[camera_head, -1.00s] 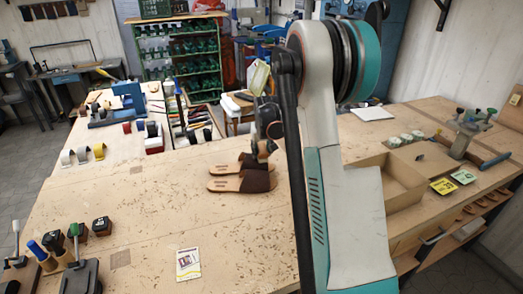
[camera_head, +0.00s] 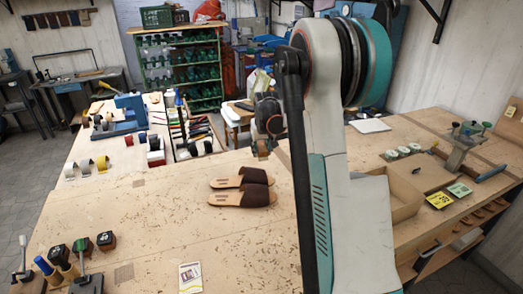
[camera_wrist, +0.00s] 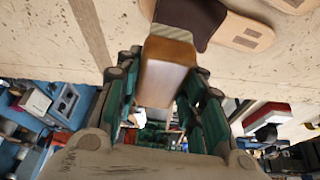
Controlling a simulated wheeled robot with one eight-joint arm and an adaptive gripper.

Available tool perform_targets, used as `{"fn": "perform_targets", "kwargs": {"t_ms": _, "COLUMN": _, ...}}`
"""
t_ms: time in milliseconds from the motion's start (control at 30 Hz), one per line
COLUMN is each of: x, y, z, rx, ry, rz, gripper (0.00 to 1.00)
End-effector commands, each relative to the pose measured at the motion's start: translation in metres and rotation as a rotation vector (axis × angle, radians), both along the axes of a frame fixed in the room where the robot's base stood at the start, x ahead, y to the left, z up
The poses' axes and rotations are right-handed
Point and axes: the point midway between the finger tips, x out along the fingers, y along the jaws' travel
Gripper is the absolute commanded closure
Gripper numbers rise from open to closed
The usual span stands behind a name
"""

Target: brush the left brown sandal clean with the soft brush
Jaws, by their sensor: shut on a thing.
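Two sandals with dark brown straps and tan soles lie side by side on the wooden bench, toes to the right: a nearer one (camera_head: 258,196) and a farther one (camera_head: 255,176). My gripper (camera_head: 264,140) is just above and beyond the farther sandal, apart from it. In the wrist view my gripper (camera_wrist: 163,88) is shut on the wooden block of the soft brush (camera_wrist: 164,78). Pale bristles show at its far end, near a dark strap in the picture; contact cannot be told. Part of the sandals is cut off there.
Small dark blocks (camera_head: 106,240) and handled tools stand at the front left. A printed card (camera_head: 190,277) lies at the front. An open box (camera_head: 405,200) sits right, behind my arm. Tape rolls (camera_head: 101,163) and a tool tray lie at the back left. The bench around the sandals is clear.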

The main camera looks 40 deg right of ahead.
Motion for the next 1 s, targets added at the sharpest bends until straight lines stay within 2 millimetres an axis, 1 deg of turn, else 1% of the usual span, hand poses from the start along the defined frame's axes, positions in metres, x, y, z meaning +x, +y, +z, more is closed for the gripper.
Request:
{"fn": "perform_targets", "kwargs": {"t_ms": 233, "x": 0.001, "y": 0.001, "z": 0.000, "rx": 0.000, "ry": 0.000, "rz": 0.000, "gripper": 0.88}}
{"fn": "perform_targets", "kwargs": {"t_ms": 367, "x": 0.004, "y": 0.006, "z": 0.004, "rx": 0.001, "ry": 0.000, "rz": 0.000, "gripper": 0.88}}
{"fn": "perform_targets", "kwargs": {"t_ms": 467, "x": 0.010, "y": 0.015, "z": 0.009, "rx": 0.000, "ry": 0.000, "rz": 0.001, "gripper": 0.88}}
{"fn": "perform_targets", "kwargs": {"t_ms": 700, "x": 0.025, "y": 0.042, "z": 0.018, "rx": 0.001, "ry": 0.000, "rz": 0.000, "gripper": 0.88}}
{"fn": "perform_targets", "kwargs": {"t_ms": 833, "x": 0.028, "y": 0.047, "z": 0.016, "rx": 0.002, "ry": -0.001, "rz": -0.001, "gripper": 0.88}}
{"fn": "perform_targets", "kwargs": {"t_ms": 1000, "x": 0.027, "y": 0.047, "z": 0.006, "rx": 0.002, "ry": 0.000, "rz": -0.002, "gripper": 0.88}}
